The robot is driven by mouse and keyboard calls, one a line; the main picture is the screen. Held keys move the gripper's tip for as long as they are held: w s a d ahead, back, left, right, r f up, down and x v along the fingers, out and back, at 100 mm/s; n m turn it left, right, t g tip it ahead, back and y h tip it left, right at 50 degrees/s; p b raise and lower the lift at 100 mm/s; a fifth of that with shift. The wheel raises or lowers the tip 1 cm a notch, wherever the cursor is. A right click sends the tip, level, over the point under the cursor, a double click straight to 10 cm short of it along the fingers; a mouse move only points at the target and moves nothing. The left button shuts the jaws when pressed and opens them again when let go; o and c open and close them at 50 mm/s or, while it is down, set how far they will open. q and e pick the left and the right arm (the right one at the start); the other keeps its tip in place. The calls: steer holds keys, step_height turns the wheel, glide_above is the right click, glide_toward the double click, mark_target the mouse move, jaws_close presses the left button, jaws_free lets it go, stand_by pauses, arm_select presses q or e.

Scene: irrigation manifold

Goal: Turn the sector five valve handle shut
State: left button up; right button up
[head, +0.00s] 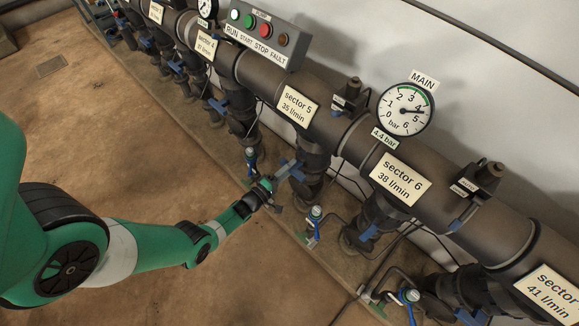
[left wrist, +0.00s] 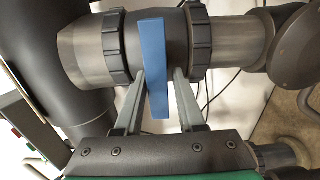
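The sector five valve handle is a flat blue lever (head: 291,169) on the dark branch pipe (head: 313,166) below the "sector 5" label (head: 297,106). My left gripper (head: 274,183) is at this lever, its arm reaching in from the left. In the left wrist view the blue lever (left wrist: 154,60) lies crosswise over the branch pipe's valve body. It stands between the two grey fingers of my left gripper (left wrist: 160,76). The fingers are apart, with a clear gap on the right side. Whether the left finger touches the lever I cannot tell. My right gripper is not in view.
The main pipe (head: 345,135) runs diagonally, with other blue-handled valves (head: 368,234) on both sides. A pressure gauge (head: 404,109) and a button box (head: 265,30) sit above it. Small blue-topped fittings (head: 316,212) and thin tubes stand low nearby. The brown floor (head: 110,140) is open.

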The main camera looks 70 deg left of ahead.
arm_select(q)
steer(key=shift+o, duration=1.1)
steer(key=shift+d, duration=0.15)
steer(key=shift+s+r, duration=0.1)
steer(key=p+v, duration=0.3)
steer(key=v, duration=0.8)
steer(key=shift+s+p, duration=0.2)
steer(key=shift+p, duration=0.15)
